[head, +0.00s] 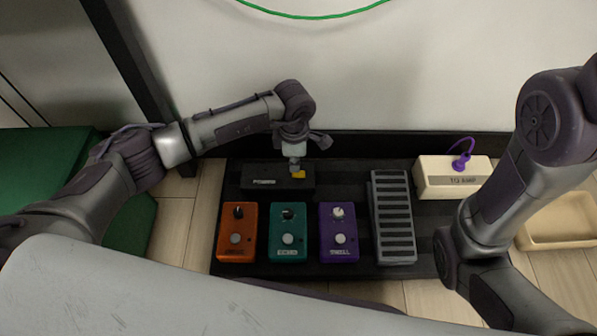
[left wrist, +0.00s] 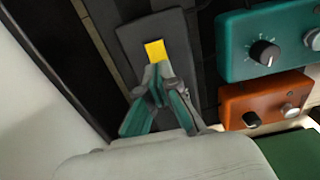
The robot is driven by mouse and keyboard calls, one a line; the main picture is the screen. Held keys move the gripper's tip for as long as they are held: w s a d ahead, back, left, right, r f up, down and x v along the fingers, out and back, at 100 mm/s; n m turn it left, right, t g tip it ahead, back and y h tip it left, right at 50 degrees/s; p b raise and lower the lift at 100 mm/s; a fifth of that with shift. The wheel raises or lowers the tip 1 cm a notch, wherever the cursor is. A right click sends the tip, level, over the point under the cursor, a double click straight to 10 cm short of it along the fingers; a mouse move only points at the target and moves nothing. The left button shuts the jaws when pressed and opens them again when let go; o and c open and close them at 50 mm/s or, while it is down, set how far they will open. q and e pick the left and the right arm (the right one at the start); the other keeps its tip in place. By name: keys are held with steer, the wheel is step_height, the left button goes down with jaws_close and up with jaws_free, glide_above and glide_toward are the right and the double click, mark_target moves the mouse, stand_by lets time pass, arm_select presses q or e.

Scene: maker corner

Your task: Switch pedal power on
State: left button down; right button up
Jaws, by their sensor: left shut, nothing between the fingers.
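The black power box (head: 262,184) sits at the back left of the pedalboard; its label seems to read POWER. A yellow switch (head: 299,175) is at its right end. The switch (left wrist: 155,49) and the box (left wrist: 136,37) also show in the left wrist view. My left gripper (head: 294,165) points down over the switch end of the box. In the left wrist view its fingertips (left wrist: 158,70) are together and empty, right beside the switch; I cannot tell if they touch it. My right arm comes in at the right, but its gripper is out of view.
On the black board (head: 300,269) stand an orange pedal (head: 225,248), a teal pedal (head: 276,249), a purple pedal (head: 329,249) and a grey treadle pedal (head: 394,220). A cream box (head: 434,168) with a purple plug and a tan tray (head: 565,222) are at the right. A wall rises behind.

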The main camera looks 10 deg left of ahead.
arm_select(q)
steer(key=shift+f+b, duration=0.8)
steer(key=shift+f, duration=0.4)
stand_by(0.8)
steer(key=shift+r, duration=0.15)
step_height(320, 180, up, 7)
steer(key=p, duration=0.6)
stand_by(0.6)
